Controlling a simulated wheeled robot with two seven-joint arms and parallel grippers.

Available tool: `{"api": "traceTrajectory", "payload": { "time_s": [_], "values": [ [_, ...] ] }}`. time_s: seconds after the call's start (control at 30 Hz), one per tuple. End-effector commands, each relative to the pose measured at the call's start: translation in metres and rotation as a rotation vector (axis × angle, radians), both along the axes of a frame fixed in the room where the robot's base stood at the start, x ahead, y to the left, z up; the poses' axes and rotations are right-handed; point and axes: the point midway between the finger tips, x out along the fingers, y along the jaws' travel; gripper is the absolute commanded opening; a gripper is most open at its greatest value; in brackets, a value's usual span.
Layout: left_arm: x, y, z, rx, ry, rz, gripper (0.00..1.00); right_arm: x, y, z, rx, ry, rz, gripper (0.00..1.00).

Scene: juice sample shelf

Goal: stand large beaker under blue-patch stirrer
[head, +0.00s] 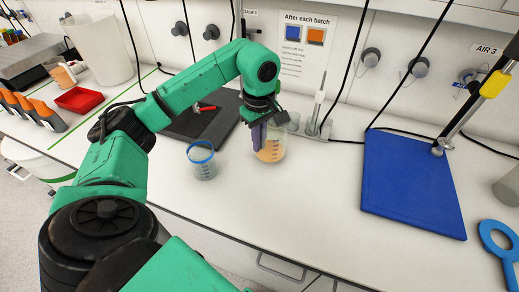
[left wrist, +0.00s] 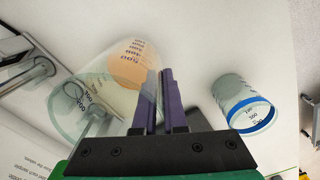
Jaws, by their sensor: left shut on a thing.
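The large beaker (head: 271,152) is clear glass with orange liquid and stands upright near the middle of the bench. It also shows in the left wrist view (left wrist: 92,98). My left gripper (head: 257,138) has purple fingers shut on the beaker's wall; in the left wrist view the fingers (left wrist: 158,90) lie close together at its side. I cannot tell whether its base touches the bench. A blue mat (head: 410,185) lies bare at the right. A metal rod with a yellow sleeve (head: 495,84) slants over its upper right corner; the rod's upper part is out of frame. My right gripper is not in view.
A small blue-rimmed beaker (head: 202,160) stands left of the large one, also in the left wrist view (left wrist: 245,104). A dark mat (head: 195,122) is behind it. A metal stand (head: 316,118) is behind the large beaker. The bench between large beaker and blue mat is clear.

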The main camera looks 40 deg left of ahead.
Motion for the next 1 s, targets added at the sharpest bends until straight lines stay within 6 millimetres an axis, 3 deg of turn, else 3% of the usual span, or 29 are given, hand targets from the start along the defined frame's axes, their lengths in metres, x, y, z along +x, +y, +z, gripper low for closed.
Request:
{"api": "traceTrajectory", "payload": {
  "time_s": [0.17,0.47,0.5,0.57,0.87,1.0],
  "values": [
    [0.0,0.0,-0.025,0.0,0.001,0.0,0.0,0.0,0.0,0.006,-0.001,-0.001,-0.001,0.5],
    [0.0,0.0,-0.03,-0.001,-0.002,0.0,0.0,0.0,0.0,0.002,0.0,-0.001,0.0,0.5],
    [0.0,0.0,-0.031,0.0,0.001,0.0,0.16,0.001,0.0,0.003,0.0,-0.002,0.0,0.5],
    [0.0,0.0,-0.03,0.0,0.001,0.0,0.39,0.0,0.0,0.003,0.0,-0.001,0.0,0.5],
    [0.0,0.0,-0.029,0.0,0.001,0.0,0.39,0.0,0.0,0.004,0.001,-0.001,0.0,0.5],
    [0.001,0.0,-0.02,0.0,-0.002,0.0,0.39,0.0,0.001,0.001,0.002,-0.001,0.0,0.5]
  ]
}}
